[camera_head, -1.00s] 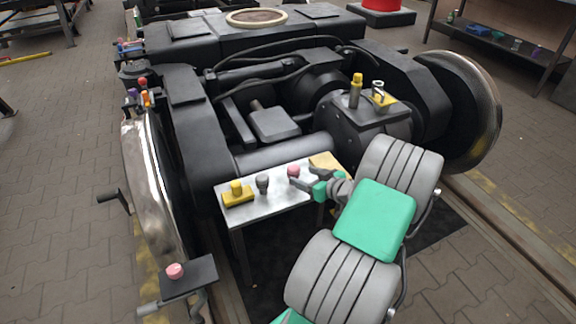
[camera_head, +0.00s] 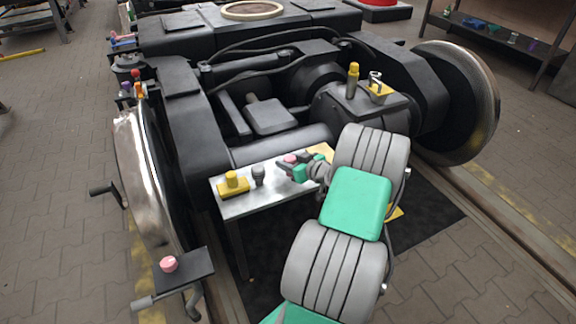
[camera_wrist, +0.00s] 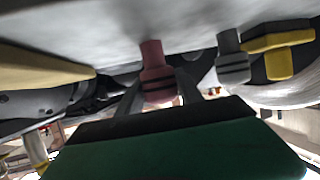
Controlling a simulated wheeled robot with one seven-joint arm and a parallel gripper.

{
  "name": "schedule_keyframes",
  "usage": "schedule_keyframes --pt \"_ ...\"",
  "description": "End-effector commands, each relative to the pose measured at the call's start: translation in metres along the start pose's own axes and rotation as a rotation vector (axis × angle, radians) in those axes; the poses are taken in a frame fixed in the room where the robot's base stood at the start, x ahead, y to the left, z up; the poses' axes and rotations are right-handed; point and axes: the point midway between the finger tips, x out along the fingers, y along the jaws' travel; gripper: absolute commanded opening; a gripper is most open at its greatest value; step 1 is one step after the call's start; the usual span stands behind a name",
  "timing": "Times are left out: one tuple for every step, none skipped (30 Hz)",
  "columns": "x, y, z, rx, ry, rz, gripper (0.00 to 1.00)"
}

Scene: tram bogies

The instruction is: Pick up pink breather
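A pink breather (camera_head: 290,158) stands on the small metal table in front of the bogie; it also shows in the wrist view (camera_wrist: 153,68), with dark rings on its body. My gripper (camera_head: 292,166) is at the breather, low over the table. In the wrist view, the gripper fingers (camera_wrist: 158,92) are apart, one on each side of the breather. They look open, and I cannot tell whether either finger touches it. Another pink round-topped part (camera_head: 168,264) sits on a dark bracket at the lower left.
A grey breather (camera_head: 258,175) and a yellow part (camera_head: 232,184) stand left of the pink breather on the metal table (camera_head: 263,204). The black bogie frame (camera_head: 195,130) rises behind. A wheel (camera_head: 140,190) stands to the left.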

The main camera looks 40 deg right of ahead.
Motion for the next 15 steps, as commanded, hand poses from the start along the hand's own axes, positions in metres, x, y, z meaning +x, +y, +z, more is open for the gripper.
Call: schedule_keyframes --pt "0.0000 -0.0002 0.0000 0.000 0.000 0.000 0.38" --pt "0.0000 -0.0001 0.0000 0.000 0.000 0.000 0.35" --pt "0.0000 -0.0002 0.0000 0.000 0.000 0.000 0.32" --pt "0.0000 -0.0001 0.0000 0.000 0.000 0.000 0.30" --pt "0.0000 -0.0002 0.0001 0.000 0.000 0.000 0.27" --pt "0.0000 -0.0002 0.0001 0.000 0.000 0.000 0.24" --pt "0.0000 -0.0002 0.0001 0.000 0.000 0.000 0.21" --pt "0.0000 -0.0002 0.0001 0.000 0.000 0.000 0.19" --pt "0.0000 -0.0002 0.0001 0.000 0.000 0.000 0.16" --pt "0.0000 -0.0002 0.0001 0.000 0.000 0.000 0.13" --pt "0.0000 -0.0002 0.0001 0.000 0.000 0.000 0.11" --pt "0.0000 -0.0002 0.0001 0.000 0.000 0.000 0.08" --pt "0.0000 -0.0002 0.0001 0.000 0.000 0.000 0.05" --pt "0.0000 -0.0002 0.0001 0.000 0.000 0.000 0.03" --pt "0.0000 -0.0002 0.0001 0.000 0.000 -0.001 0.00"
